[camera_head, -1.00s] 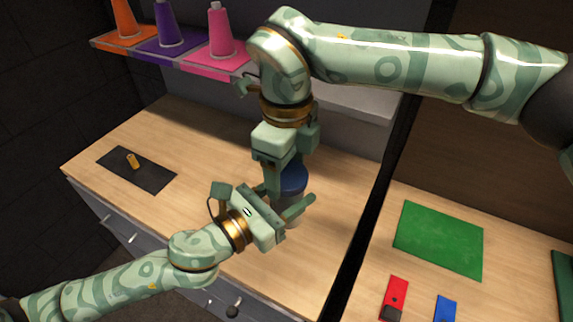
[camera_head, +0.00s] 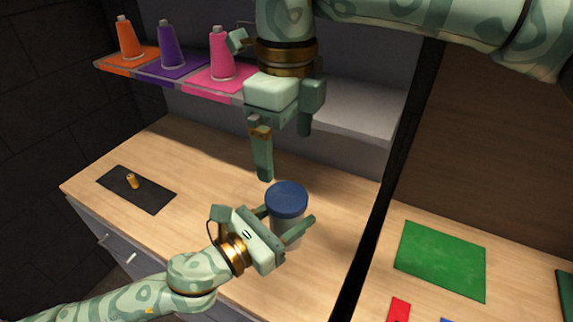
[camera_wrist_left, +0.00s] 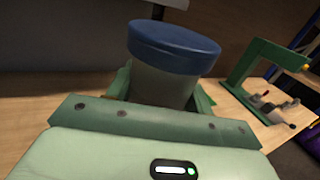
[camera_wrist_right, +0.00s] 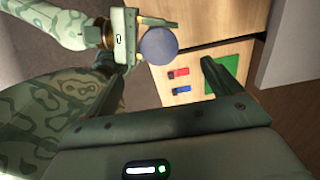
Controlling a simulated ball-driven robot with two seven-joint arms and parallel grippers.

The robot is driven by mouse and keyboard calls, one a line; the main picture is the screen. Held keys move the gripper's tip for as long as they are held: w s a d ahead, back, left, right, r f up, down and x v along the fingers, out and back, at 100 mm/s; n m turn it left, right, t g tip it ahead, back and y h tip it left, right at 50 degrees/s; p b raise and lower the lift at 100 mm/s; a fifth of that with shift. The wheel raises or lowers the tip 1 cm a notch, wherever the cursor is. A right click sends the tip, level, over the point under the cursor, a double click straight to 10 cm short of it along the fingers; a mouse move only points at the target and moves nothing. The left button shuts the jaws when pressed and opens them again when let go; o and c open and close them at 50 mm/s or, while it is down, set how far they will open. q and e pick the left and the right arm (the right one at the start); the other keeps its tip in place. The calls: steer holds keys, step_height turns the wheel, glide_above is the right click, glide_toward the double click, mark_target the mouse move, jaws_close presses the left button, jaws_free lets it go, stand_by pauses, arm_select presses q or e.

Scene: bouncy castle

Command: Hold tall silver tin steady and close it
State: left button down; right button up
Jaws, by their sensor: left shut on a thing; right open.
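The tall silver tin (camera_head: 285,230) stands upright on the wooden worktop, with a blue lid (camera_head: 287,198) on its top. In the left wrist view the tin body (camera_wrist_left: 161,86) sits between my left gripper's fingers, under the blue lid (camera_wrist_left: 174,45). My left gripper (camera_head: 287,226) is shut on the tin's body from the front left. My right gripper (camera_head: 285,160) is open and empty, above and behind the tin, its fingers pointing down. In the right wrist view the lid (camera_wrist_right: 158,46) shows from above, beyond my right gripper's fingers.
A dark mat (camera_head: 150,193) with a small brass piece (camera_head: 132,181) lies at left. A green mat (camera_head: 440,258) and a red block (camera_head: 398,312) lie right of the dark divider (camera_head: 372,240).

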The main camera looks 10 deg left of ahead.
step_height(320, 180, up, 2)
steer(key=shift+r, duration=0.1)
stand_by(0.6)
